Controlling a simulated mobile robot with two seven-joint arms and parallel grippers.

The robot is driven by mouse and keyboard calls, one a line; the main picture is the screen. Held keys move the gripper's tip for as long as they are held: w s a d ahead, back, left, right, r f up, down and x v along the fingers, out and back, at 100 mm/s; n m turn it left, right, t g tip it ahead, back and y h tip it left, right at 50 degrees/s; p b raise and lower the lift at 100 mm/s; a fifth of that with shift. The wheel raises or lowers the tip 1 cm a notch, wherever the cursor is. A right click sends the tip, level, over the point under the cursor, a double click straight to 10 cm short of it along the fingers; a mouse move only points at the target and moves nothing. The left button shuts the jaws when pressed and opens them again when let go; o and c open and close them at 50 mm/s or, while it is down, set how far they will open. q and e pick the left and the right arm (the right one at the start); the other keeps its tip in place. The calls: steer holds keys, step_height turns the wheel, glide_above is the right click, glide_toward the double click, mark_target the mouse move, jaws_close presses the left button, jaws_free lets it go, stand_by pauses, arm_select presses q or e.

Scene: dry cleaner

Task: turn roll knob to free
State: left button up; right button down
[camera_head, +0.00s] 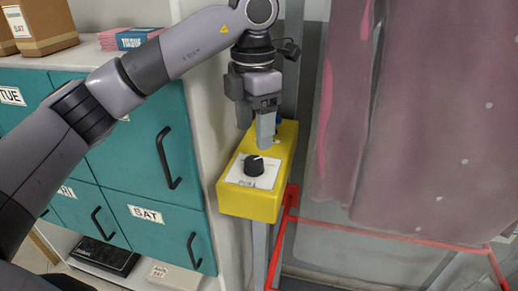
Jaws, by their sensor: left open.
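The roll knob (254,165) is a small black dial with a white pointer mark, set on a white label plate on the sloped face of a yellow box (250,204). The pointer appears to aim toward the upper right; the label text is too small to read. My left gripper (265,142) points down just above and behind the knob, open and empty. Its fingers overlap in this view and look apart from the knob. A blue part (278,119) shows behind the fingers on the box. My right gripper is not in view.
Teal drawers (148,165) with black handles stand left of the box. Clear plastic-covered garments (420,120) hang close on the right. A red frame (278,245) runs beneath them. Boxes (42,25) sit on the cabinet top.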

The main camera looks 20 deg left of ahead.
mark_target(253, 160)
arm_select(q)
steer(key=shift+s+f, duration=0.15)
steer(key=shift+f, duration=1.55)
steer(key=shift+s+f, duration=0.1)
steer(key=shift+f, duration=1.55)
steer(key=c, duration=1.1)
